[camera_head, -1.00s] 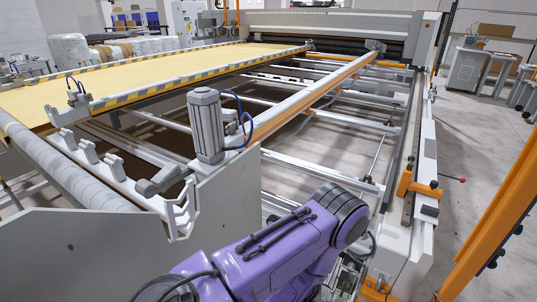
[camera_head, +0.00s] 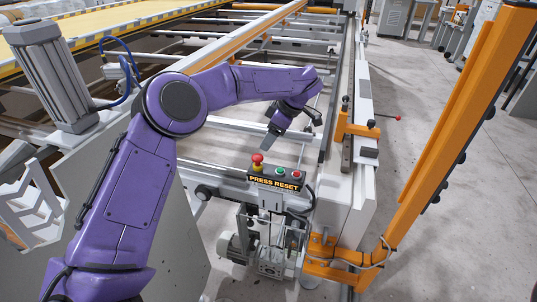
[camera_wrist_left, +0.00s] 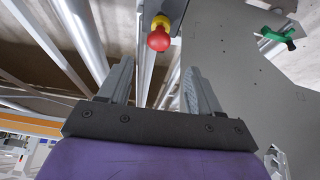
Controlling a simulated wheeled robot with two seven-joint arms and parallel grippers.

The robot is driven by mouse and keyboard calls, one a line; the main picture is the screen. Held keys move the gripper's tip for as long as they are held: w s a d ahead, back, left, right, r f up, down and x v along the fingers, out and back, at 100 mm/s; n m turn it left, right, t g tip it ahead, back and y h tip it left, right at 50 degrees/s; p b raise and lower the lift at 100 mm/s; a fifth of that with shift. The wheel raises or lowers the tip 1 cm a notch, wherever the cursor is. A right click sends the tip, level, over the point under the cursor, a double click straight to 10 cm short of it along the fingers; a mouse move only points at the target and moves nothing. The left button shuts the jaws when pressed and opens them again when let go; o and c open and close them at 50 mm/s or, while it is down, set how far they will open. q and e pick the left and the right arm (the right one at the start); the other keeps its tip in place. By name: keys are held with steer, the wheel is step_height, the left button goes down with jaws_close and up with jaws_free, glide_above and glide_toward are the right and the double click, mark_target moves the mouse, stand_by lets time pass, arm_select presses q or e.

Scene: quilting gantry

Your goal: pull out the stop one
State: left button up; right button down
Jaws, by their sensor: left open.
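The stop is a red mushroom button (camera_head: 257,158) on a yellow collar, at the left end of a small black control box (camera_head: 276,182) lettered "PRESS RESET". In the left wrist view the red button (camera_wrist_left: 158,38) stands beyond the fingertips, near the top centre. My left gripper (camera_head: 271,139) is above and just behind the box, pointing down. The wrist view shows its two fingers (camera_wrist_left: 158,78) apart with nothing between them. The button appears clear of both fingers. My right gripper is not in view.
A green button (camera_head: 280,172) and a red one (camera_head: 296,175) sit on the same box. A grey motor cylinder (camera_head: 48,75) stands at the left. An orange post (camera_head: 470,110) rises at the right. Bare floor (camera_head: 420,240) lies at the lower right.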

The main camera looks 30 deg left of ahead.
mark_target(260, 157)
arm_select(q)
steer(key=shift+h, duration=0.5)
steer(key=x, duration=0.9)
steer(key=shift+w+a+f, duration=0.1)
steer(key=shift+w+f, duration=0.15)
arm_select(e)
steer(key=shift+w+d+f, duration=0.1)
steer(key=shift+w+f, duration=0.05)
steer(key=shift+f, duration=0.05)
